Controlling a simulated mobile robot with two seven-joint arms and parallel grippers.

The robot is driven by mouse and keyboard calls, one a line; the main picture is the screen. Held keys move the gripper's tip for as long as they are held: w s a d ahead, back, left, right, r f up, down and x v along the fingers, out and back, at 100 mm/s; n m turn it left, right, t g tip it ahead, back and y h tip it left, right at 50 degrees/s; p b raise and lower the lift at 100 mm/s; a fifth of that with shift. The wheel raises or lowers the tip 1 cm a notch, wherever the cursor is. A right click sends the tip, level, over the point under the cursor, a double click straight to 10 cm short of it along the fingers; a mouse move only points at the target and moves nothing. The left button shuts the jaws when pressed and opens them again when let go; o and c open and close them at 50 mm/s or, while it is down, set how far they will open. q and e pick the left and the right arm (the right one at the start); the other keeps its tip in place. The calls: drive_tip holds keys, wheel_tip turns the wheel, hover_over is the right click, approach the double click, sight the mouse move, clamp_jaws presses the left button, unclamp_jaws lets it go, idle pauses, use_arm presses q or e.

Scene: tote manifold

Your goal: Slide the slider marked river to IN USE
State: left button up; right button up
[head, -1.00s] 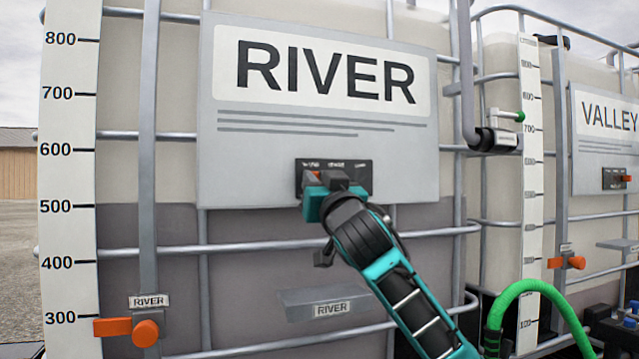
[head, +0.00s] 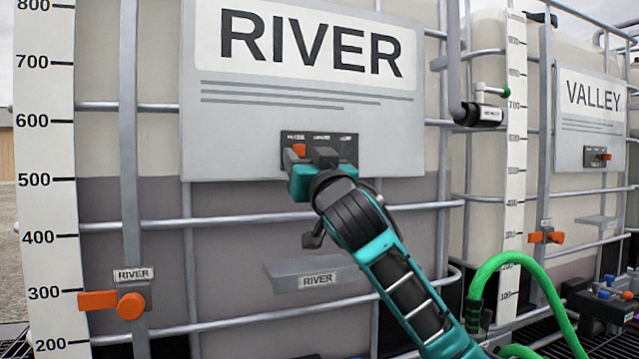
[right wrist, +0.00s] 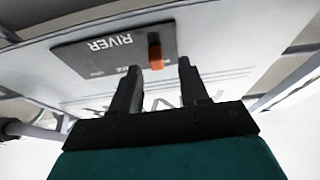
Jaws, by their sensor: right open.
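The river slider is an orange knob (head: 299,150) at the left end of a small black panel (head: 347,148) below the big RIVER sign. The panel's small labels are too blurred to read in the head view. My right gripper (head: 308,158) is open in front of the panel's left part and hides its lower edge. In the right wrist view, the panel (right wrist: 92,58) appears upside down with RIVER on it. The orange knob (right wrist: 155,52) lies between the two open fingers (right wrist: 158,64), with a gap visible on each side. My left gripper is not in view.
The RIVER sign board (head: 310,115) is mounted on a caged tote. A grey RIVER ledge (head: 315,275) is below my right gripper. An orange valve handle (head: 130,305) is at lower left. The VALLEY tote (head: 592,100) and a green hose (head: 520,262) are at right.

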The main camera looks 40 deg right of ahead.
drive_tip(key=b+v, duration=0.2)
drive_tip(key=v, duration=0.8)
drive_tip(key=shift+s+a, duration=0.1)
drive_tip(key=shift+s, duration=0.05)
drive_tip(key=shift+f, duration=0.1)
